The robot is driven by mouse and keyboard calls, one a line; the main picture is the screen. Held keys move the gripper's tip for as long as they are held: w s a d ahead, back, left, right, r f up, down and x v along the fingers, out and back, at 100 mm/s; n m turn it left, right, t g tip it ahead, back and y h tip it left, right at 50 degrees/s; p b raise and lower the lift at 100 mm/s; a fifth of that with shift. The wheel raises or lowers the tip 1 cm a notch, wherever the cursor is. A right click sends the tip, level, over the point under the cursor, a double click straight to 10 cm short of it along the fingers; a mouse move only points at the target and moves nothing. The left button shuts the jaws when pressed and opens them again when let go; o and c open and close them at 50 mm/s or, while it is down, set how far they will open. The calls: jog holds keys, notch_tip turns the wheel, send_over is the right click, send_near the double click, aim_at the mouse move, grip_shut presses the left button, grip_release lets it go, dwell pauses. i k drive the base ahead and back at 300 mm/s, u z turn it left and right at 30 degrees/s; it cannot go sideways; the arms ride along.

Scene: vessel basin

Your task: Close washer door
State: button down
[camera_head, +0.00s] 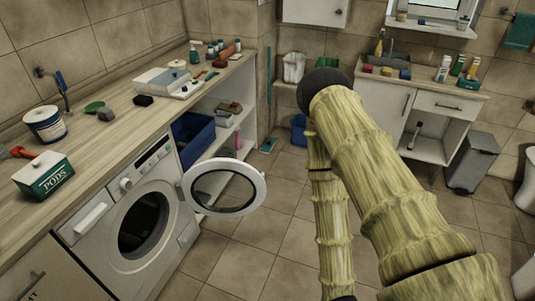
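The white washer (105,237) stands under the wooden counter at the left. Its round door (259,187), a white ring with dark glass, is swung wide open to the right on its hinge side. The dark drum opening (143,222) is uncovered. My arm, with a bamboo-like surface, rises from the lower right to a dark joint near the middle top, right of the door and apart from it. My gripper is not visible; a second arm segment hangs down behind the front one and its end is cut off at the bottom edge.
The counter (120,130) holds a PODS box (44,178), a tub (45,124) and several small items. A blue bin (193,137) sits on the shelf beyond the washer. A grey trash can (472,162) stands at right. Tiled floor (235,262) before the washer is clear.

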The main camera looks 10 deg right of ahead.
aim_at(186, 191)
jog(key=u, duration=0.3)
jog(key=i, duration=1.2)
jog(key=u, duration=0.2)
